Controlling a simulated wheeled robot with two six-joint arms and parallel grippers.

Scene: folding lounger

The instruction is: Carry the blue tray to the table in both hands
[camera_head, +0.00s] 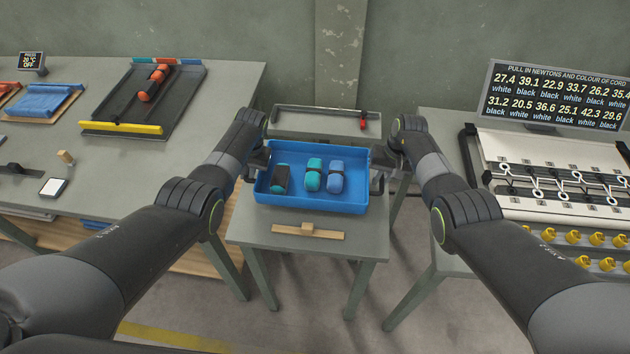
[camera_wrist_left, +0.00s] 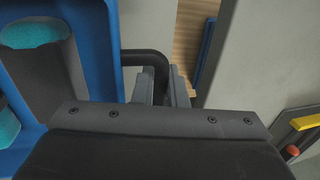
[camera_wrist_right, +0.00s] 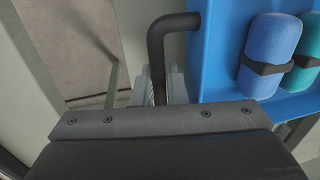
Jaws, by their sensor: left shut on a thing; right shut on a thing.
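The blue tray (camera_head: 312,203) is over the small middle table (camera_head: 350,243) in the head view. I cannot tell whether it rests on the top or is slightly above it. It holds a few teal and blue rolls with dark bands (camera_head: 313,179). My left gripper (camera_wrist_left: 168,88) is shut on the tray's left black handle (camera_wrist_left: 146,55). My right gripper (camera_wrist_right: 160,88) is shut on the tray's right black handle (camera_wrist_right: 156,55). In the head view both fingertips are mostly hidden by my wrists.
A wooden bar (camera_head: 295,231) lies on the small table in front of the tray. A grey frame with a red piece (camera_head: 363,120) stands behind. A left table (camera_head: 215,100) holds a black tray (camera_head: 145,98). A right table carries a hook rack (camera_head: 550,160) and a display (camera_head: 556,93).

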